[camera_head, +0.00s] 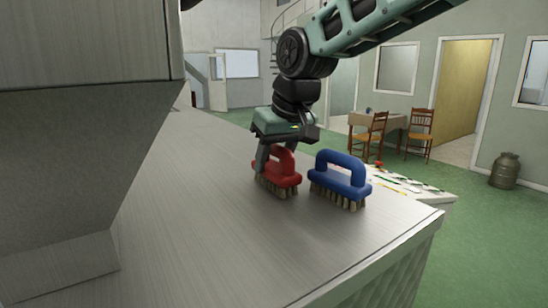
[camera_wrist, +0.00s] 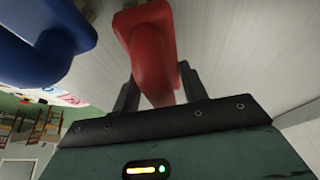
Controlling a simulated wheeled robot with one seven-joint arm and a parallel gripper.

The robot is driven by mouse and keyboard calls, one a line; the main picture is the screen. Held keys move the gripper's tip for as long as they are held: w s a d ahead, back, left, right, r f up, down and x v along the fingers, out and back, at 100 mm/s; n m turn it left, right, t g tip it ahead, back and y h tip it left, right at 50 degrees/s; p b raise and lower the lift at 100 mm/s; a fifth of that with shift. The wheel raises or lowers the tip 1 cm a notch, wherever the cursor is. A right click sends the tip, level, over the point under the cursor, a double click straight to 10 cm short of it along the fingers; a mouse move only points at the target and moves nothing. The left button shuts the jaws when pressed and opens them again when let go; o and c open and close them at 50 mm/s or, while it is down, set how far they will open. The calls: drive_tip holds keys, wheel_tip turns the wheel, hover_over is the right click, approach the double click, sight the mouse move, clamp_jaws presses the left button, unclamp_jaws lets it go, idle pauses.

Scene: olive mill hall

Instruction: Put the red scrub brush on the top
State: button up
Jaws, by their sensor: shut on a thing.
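The red scrub brush (camera_head: 279,174) is upright, bristles down, on or just above the metal top (camera_head: 210,225); I cannot tell whether the bristles touch it. My gripper (camera_head: 268,155) is shut on its red handle from above. In the wrist view the red brush (camera_wrist: 152,45) runs between the two dark fingers of my gripper (camera_wrist: 158,88). The far side of the brush is partly hidden by the fingers.
A blue scrub brush (camera_head: 341,178) stands on the top close to the right of the red one; it also shows in the wrist view (camera_wrist: 40,50). A large metal housing (camera_head: 80,130) rises at the left. The top's front area is clear up to its right edge.

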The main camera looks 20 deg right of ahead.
drive_tip(key=o, duration=1.1)
drive_tip(key=shift+f, duration=0.1)
drive_tip(key=b+v, duration=0.1)
drive_tip(key=v, duration=1.1)
drive_tip(key=shift+b, duration=0.4)
